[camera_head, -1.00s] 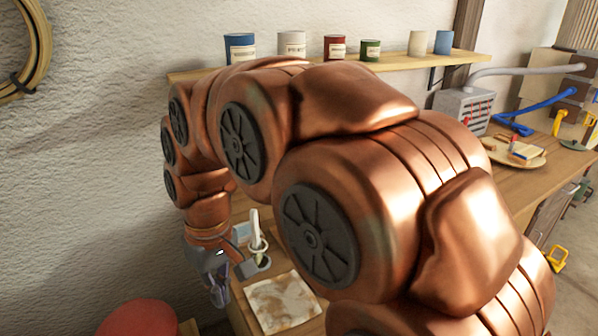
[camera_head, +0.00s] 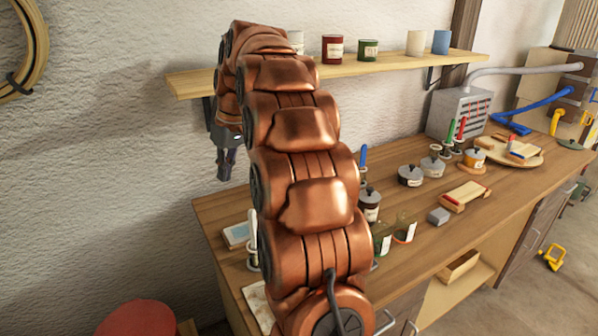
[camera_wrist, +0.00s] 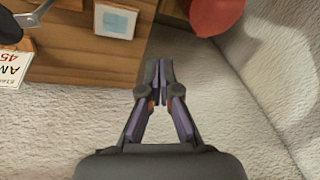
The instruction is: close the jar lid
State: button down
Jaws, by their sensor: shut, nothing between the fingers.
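Several pots or jars with dark knobbed lids stand on the workbench in the head view: a grey one (camera_head: 410,176), a second grey one (camera_head: 432,167), an orange one (camera_head: 474,159) and one beside my arm (camera_head: 369,208). Their lids look seated at this size; I cannot tell which jar is the task's. My gripper (camera_head: 225,172) hangs pointing down near the wall, left of the bench's back left corner, apart from all jars. In the wrist view its fingers (camera_wrist: 160,70) are together and empty.
The wall shelf (camera_head: 400,63) holds several tins above the bench (camera_head: 335,190). A red round seat (camera_head: 140,318) is at lower left. My arm hides part of the bench.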

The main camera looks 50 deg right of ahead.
jog(key=w+d+f+t+h, duration=0.2)
jog(key=d, duration=2.5)
jog(key=shift+n, duration=0.4)
jog(key=shift+s+d+f+b, duration=0.15)
jog(key=shift+f+b, duration=0.75)
jog(key=shift+f, duration=1.7)
jog(key=shift+s+d+f+b, duration=0.15)
jog(key=shift+f+b, duration=0.75)
jog(key=shift+f, duration=1.7)
